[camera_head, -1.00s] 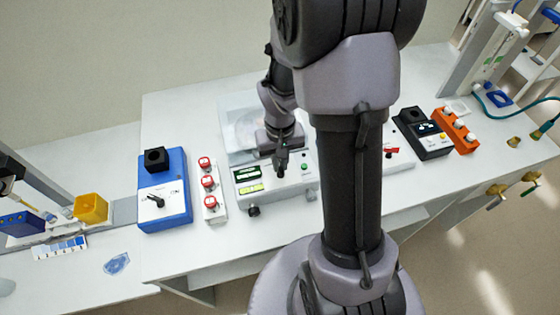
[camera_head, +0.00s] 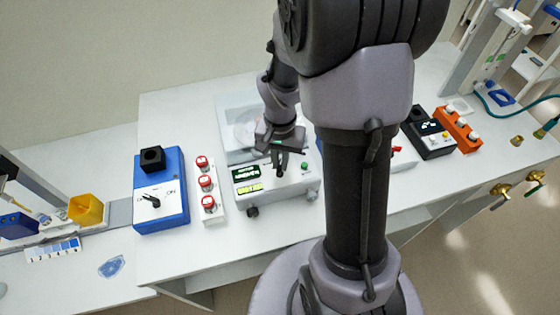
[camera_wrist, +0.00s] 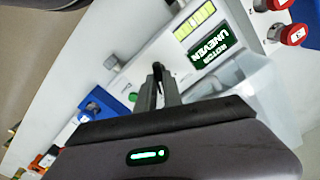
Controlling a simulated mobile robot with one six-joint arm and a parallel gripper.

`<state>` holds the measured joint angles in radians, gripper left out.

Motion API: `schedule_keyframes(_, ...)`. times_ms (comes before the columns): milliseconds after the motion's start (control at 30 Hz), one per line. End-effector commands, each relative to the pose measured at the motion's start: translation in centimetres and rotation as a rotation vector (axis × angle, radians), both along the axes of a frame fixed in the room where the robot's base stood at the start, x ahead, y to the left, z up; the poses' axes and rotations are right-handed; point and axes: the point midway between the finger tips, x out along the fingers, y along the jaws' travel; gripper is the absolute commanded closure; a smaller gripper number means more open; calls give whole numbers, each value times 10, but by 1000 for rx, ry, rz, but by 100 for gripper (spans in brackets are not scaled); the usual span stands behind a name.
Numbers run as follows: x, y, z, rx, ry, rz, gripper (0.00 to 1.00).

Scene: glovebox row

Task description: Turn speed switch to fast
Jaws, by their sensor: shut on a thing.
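The white instrument (camera_head: 297,189) stands on the bench in front of my arm, with a clear-lidded bowl behind its panel. Its panel has a green display (camera_wrist: 213,48) reading "MOTOR UNEVEN", a yellow-lit display (camera_wrist: 194,22) and a green button (camera_wrist: 134,97). My gripper (camera_head: 280,163) is over this panel, between the displays and the green button. In the wrist view, my gripper (camera_wrist: 160,82) has its narrow fingers close together at a small dark switch (camera_wrist: 158,68). The fingers mostly hide the switch, and I cannot read its setting or labels.
A blue box (camera_head: 162,205) with a black rotary switch and a strip of red buttons (camera_head: 207,184) stand left of the instrument. A black device (camera_head: 428,138) and an orange block (camera_head: 455,130) stand at right. The bench front is mostly clear.

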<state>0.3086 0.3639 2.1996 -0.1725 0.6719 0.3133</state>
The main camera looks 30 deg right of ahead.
Motion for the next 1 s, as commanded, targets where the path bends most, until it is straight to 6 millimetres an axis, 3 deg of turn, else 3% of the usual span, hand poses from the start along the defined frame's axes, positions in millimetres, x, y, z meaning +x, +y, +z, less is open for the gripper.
schedule_keyframes(500,1,-1,1,-1,-4,-25,100)
schedule_keyframes(533,1,-1,1,-1,-4,-25,87)
schedule_keyframes(633,1,-1,1,-1,-4,-25,68)
schedule_keyframes(1000,1,0,6,-1,-3,-23,67)
